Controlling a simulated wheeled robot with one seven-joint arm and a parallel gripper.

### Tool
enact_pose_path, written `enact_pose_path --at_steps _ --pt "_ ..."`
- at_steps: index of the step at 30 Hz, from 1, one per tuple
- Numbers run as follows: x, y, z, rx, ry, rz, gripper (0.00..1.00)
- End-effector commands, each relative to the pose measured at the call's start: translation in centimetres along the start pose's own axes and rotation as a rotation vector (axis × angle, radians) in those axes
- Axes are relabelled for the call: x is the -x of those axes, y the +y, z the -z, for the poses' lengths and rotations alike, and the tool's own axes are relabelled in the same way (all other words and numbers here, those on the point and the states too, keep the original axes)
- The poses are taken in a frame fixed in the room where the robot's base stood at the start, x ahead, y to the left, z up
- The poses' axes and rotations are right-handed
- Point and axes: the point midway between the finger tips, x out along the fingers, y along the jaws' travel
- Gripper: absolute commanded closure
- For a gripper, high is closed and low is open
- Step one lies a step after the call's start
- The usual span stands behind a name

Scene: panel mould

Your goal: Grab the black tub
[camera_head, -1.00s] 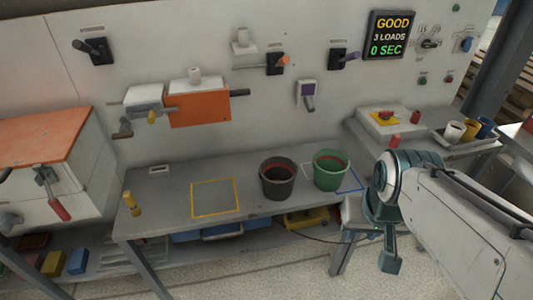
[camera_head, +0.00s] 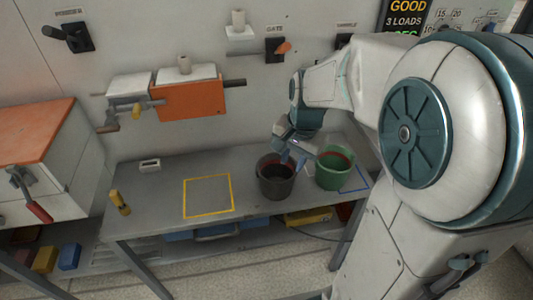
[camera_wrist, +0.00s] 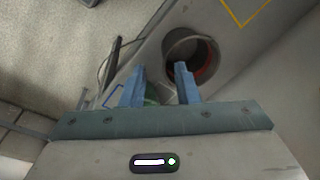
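The black tub (camera_head: 276,184) stands upright on the grey table, right of the yellow outlined square. Its inside shows some red, and it also shows in the wrist view (camera_wrist: 172,42) just beyond my fingertips. My gripper (camera_head: 291,158) hangs over the tub's upper right rim. In the wrist view my gripper (camera_wrist: 160,70) has its two blue fingers well apart with nothing clamped. The right finger overlaps the tub's opening and the left one lies outside the rim. I cannot tell whether either touches the tub.
A green tub (camera_head: 334,172) stands close on the right of the black one, on a blue outlined square. The yellow outlined square (camera_head: 208,214) is empty. A yellow-handled item (camera_head: 119,202) is at the table's left. An orange box (camera_head: 188,99) is mounted on the wall behind.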

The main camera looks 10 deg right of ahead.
Motion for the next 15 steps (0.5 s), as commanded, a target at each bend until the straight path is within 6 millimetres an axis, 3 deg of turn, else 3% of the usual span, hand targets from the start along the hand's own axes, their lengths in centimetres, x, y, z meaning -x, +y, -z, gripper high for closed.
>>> enact_pose_path --at_steps 1,6,15 --pt "-1.4 -0.6 1.2 -0.076 -0.009 -0.016 0.72" --pt "-4.0 -1.8 4.0 -0.287 -0.011 -0.048 0.72" --pt "-7.2 -2.0 5.4 -0.402 -0.007 -0.069 0.72"
